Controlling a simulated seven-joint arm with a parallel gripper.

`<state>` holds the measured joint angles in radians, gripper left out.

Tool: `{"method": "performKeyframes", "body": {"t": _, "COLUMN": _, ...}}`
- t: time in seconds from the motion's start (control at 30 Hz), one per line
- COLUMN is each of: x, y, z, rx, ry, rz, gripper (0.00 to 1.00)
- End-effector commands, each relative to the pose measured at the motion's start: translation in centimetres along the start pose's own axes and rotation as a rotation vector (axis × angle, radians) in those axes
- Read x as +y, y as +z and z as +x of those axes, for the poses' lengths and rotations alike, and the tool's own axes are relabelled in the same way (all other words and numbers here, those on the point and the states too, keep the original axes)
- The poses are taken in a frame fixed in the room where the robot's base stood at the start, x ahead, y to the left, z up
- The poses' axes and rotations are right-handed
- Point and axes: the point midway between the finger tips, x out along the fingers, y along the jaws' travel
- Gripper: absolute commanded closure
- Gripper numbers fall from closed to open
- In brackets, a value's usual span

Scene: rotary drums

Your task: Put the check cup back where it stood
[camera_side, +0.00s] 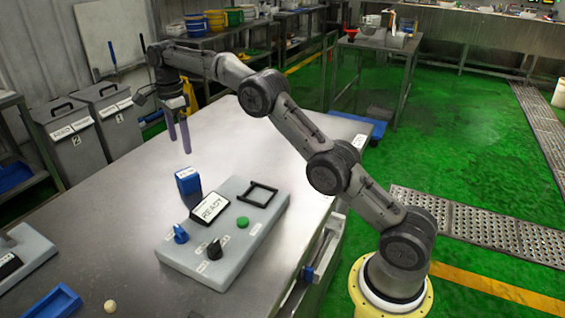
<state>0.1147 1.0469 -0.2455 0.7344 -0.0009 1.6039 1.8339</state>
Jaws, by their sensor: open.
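A small blue block-like container with a white label (188,182) stands upright on the steel table, at the far left edge of the grey control panel; it may be the check cup, but I cannot tell for sure. My gripper (178,136) hangs above the table, just behind and above the blue container, pointing down. Its two fingers are apart with nothing between them. The grey panel (236,245) carries a READY display (211,207), an empty black square frame (258,194), a green button (242,222), a blue knob (180,234) and a black knob (214,249).
A blue tray (50,303) and a small beige ball (110,306) lie at the table's front left. Another grey unit (30,255) is at the left edge. Grey bins (72,140) stand beyond the table. The table's left middle is clear.

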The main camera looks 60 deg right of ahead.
Motion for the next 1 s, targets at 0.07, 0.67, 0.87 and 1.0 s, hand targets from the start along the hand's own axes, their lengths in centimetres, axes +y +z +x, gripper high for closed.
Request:
{"method": "performKeyframes", "body": {"t": 0.07, "x": 0.6, "y": 0.1, "z": -1.4, "rx": -0.004, "ry": -0.016, "rz": -0.043, "gripper": 0.0}}
{"method": "performKeyframes", "body": {"t": 0.67, "x": 17.9, "y": -2.5, "z": -14.1, "rx": 0.03, "ry": -0.236, "rz": -0.887, "gripper": 0.0}}
{"method": "performKeyframes", "body": {"t": 0.87, "x": 25.6, "y": -4.3, "z": -14.5, "rx": 0.083, "ry": -0.313, "rz": -1.181, "gripper": 0.0}}
{"method": "performKeyframes", "body": {"t": 1.0, "x": 30.9, "y": -5.8, "z": -13.3, "rx": 0.133, "ry": -0.364, "rz": -1.384, "gripper": 0.0}}
